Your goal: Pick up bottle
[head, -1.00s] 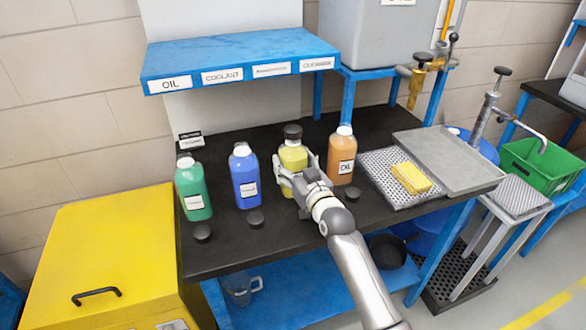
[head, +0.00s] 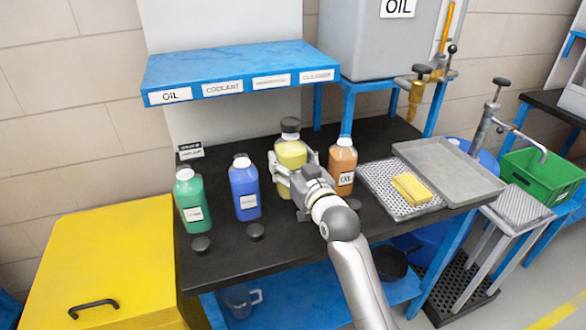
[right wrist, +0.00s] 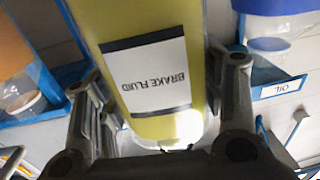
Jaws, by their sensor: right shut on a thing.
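The yellow bottle (head: 291,154) has a black cap and stands out from the row of bottles at the back of the dark bench. My right gripper (head: 294,172) is shut around its body from the front. My left gripper is not in view.
A green bottle (head: 192,200) and a blue bottle (head: 244,188) stand to the left, an orange OIL bottle (head: 342,168) close on the right. Loose black caps (head: 201,244) lie in front. A blue labelled shelf (head: 238,70) overhangs behind. A yellow sponge (head: 411,187) lies on the right.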

